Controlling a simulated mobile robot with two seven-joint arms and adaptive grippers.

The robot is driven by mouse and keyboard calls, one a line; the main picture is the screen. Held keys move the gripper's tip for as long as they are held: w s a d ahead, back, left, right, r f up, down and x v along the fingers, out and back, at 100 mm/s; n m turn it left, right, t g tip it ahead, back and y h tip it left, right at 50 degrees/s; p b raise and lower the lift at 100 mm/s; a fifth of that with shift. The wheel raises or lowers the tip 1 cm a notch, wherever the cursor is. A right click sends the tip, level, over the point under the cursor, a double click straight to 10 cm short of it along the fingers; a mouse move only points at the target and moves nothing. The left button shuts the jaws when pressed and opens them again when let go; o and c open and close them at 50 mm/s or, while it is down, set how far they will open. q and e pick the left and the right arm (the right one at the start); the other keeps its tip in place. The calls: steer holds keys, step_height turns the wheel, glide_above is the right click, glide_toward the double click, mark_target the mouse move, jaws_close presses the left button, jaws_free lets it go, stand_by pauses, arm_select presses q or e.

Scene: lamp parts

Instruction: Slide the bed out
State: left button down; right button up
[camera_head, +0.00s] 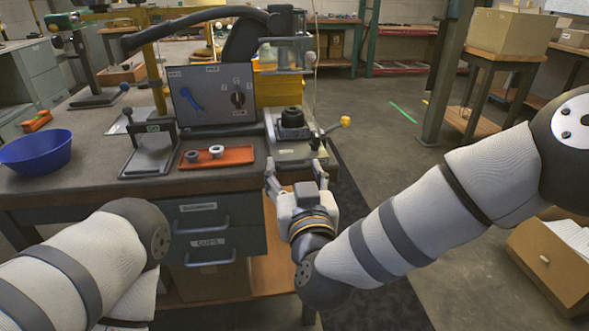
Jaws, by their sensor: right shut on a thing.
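The bed (291,153) is a pale metal plate low on the machine at the table's front edge. A dark round fixture (293,119) stands on it. A lever with a yellow knob (345,122) sticks out to its right. My right gripper (294,166) is at the front of the bed, one finger at each side, shut on it. The exact contact is partly hidden by the gripper's own body. My left arm is at the lower left; its gripper is out of view.
A blue bowl (37,152) is at the far left. Drawers (212,229) are under the table. The floor right of the table is mostly clear.

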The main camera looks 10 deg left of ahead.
steer(key=shift+s+a+f, duration=0.15)
steer(key=shift+s+a, duration=0.05)
steer(key=o, duration=1.5)
steer(key=shift+c, duration=0.2)
steer(key=shift+s, duration=0.15)
steer(key=shift+d, duration=0.1)
steer(key=v, duration=1.2)
